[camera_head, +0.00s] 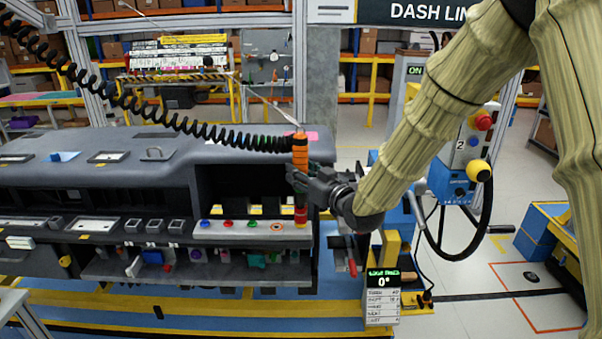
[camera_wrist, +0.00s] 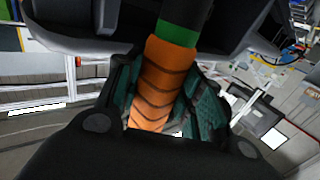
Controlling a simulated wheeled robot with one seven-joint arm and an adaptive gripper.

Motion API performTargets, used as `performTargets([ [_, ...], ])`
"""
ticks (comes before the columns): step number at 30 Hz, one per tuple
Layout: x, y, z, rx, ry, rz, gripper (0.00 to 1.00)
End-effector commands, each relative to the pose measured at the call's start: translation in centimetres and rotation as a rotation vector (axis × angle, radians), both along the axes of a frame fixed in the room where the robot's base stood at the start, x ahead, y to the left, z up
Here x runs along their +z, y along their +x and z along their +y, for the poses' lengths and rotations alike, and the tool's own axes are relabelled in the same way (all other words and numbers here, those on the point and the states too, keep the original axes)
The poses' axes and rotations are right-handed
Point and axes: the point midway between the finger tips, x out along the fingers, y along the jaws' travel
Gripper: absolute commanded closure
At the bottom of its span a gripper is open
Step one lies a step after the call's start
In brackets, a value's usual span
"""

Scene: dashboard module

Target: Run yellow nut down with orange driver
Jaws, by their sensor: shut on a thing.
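The orange driver (camera_head: 300,146) stands upright at the right end of the dashboard module, with a coiled black cable at its upper part. My gripper (camera_head: 302,178) is shut on its body. In the wrist view the ribbed orange grip of the driver (camera_wrist: 155,85) lies between my gripper's two pads (camera_wrist: 158,98), with a green band and a black part beyond it. The driver's red lower end reaches down to the right end of a pale strip. A small yellow patch shows at that end; I cannot tell whether it is the nut, or whether the driver touches it.
The pale strip (camera_head: 240,231) carries blue (camera_head: 205,224), red (camera_head: 228,223), green (camera_head: 252,223) and orange (camera_head: 277,227) round pieces. The grey dashboard (camera_head: 100,175) fills the left. A display post (camera_head: 382,290) reading 0° stands right of the strip. A blue machine with a handwheel is farther right.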

Motion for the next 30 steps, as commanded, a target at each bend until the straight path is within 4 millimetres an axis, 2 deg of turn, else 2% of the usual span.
performTargets([
  [30, -0.73, 0.04, -0.08, -0.002, 0.001, 0.0, 1.0],
])
